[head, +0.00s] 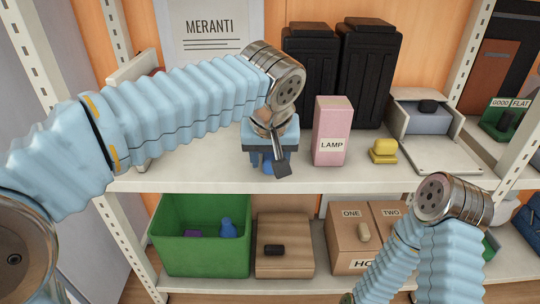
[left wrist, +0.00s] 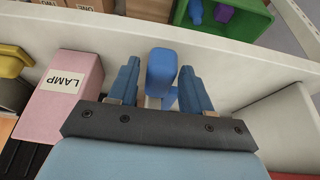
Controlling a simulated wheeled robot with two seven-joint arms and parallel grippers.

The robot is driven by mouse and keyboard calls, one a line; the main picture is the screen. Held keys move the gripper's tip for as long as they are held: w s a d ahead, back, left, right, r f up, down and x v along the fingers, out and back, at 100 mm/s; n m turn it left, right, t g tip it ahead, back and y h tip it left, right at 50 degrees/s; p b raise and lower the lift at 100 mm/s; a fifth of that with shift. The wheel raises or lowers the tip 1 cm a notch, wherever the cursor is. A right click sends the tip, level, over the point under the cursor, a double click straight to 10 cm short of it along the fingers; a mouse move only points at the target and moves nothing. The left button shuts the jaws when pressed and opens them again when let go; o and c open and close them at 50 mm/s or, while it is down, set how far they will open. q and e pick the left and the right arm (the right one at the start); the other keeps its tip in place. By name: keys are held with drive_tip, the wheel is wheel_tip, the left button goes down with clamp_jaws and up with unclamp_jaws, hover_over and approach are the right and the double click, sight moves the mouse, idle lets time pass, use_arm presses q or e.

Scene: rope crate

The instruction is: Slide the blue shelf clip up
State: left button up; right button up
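The blue shelf clip (left wrist: 162,68) is at the white shelf's front edge, seen in the left wrist view. A small part of it shows below my left gripper in the head view (head: 268,169). My left gripper (left wrist: 159,78) has one blue finger on each side of the clip. A gap shows at the left finger; the right finger is very close, and I cannot tell if it touches. The gripper is open around the clip. In the head view the left gripper (head: 268,160) points down at the shelf edge. My right gripper is not visible; only its arm shows.
On the upper shelf (head: 205,183), a pink LAMP box (head: 331,120) and a yellow block (head: 383,151) stand right of the gripper. Black containers (head: 368,75) stand behind. Below are a green bin (head: 205,258), a wooden box (head: 284,263) and cardboard boxes (head: 350,251).

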use_arm(q)
clamp_jaws()
wheel_tip(320, 180, up, 12)
drive_tip(key=p, duration=1)
drive_tip(key=shift+f, duration=0.15)
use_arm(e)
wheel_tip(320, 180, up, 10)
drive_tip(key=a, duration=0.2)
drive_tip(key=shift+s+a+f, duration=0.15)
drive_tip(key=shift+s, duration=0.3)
use_arm(q)
drive_tip(key=shift+o, duration=0.3)
unclamp_jaws()
drive_tip(key=shift+o, duration=0.9)
